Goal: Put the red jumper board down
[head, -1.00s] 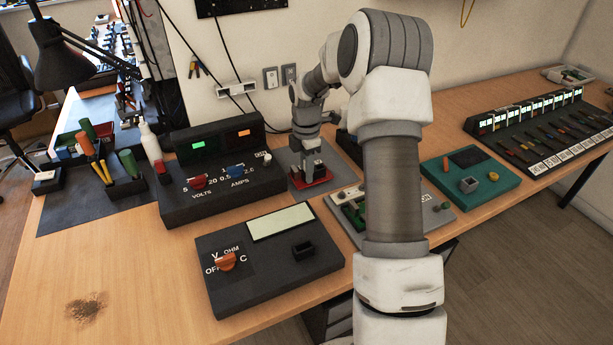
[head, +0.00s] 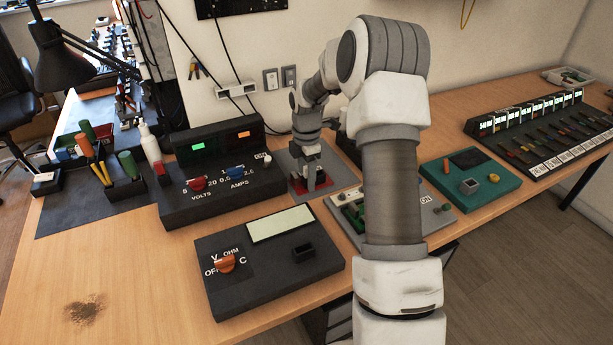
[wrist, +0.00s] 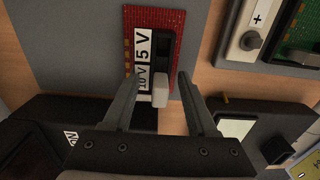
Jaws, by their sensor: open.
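The red jumper board (head: 325,187) lies on a grey mat (head: 345,177) beyond the meter box. In the wrist view the board (wrist: 158,17) carries a black block with "10 V" and "5 V" labels and a pale grey cap (wrist: 160,90). My gripper (wrist: 158,78) is open, with one finger on each side of the block and cap. A gap shows between the right finger and the cap; contact at the left finger is hard to tell. In the head view my gripper (head: 311,174) stands over the board and hides part of it.
A black power supply (head: 215,200) stands left of the mat, and a meter box (head: 270,275) stands in front. A grey board with green parts (head: 440,213) sits to the right, partly behind my arm. A green board (head: 490,200) is farther right.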

